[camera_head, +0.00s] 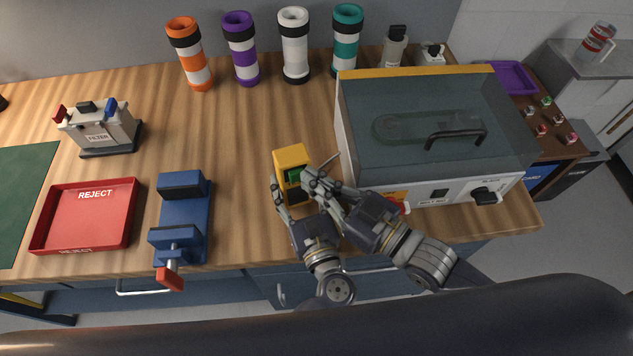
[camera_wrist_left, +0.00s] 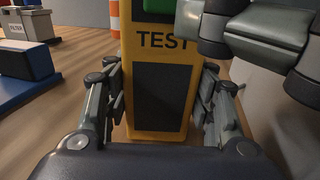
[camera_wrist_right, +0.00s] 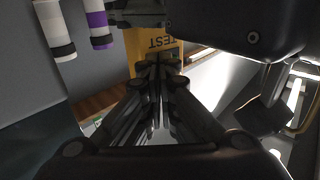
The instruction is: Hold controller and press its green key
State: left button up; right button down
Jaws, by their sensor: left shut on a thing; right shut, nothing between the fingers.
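The yellow controller (camera_head: 290,157) stands upright on the wooden bench, left of the glass-lidded machine. Its lower front reads TEST above a dark panel in the left wrist view (camera_wrist_left: 158,85). My left gripper (camera_head: 291,197) is shut on the controller's lower part, a finger on each side. The green key (camera_head: 296,174) shows on the controller's face, partly covered by my right fingers; its lower edge also shows in the left wrist view (camera_wrist_left: 160,5). My right gripper (camera_head: 308,177) is shut and empty, its tips at or close to the key. I cannot tell whether they touch it.
The machine (camera_head: 430,185) with a handle stands close on the right. A blue vise (camera_head: 181,220), a red reject tray (camera_head: 85,215) and a filter box (camera_head: 98,130) are at left. Orange, purple, white and teal tubes (camera_head: 294,45) line the back. The bench between is clear.

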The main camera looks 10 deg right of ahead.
jog(key=shift+w+a, duration=0.1)
jog(key=shift+s+d, duration=0.2)
jog(key=shift+s, duration=0.65)
jog(key=shift+s+d, duration=0.2)
jog(key=shift+s, duration=0.6)
jog(key=shift+s+d, duration=0.2)
jog(key=shift+s, duration=0.65)
pick_arm(q)
jog(key=o, duration=1.3)
jog(key=v, duration=1.2)
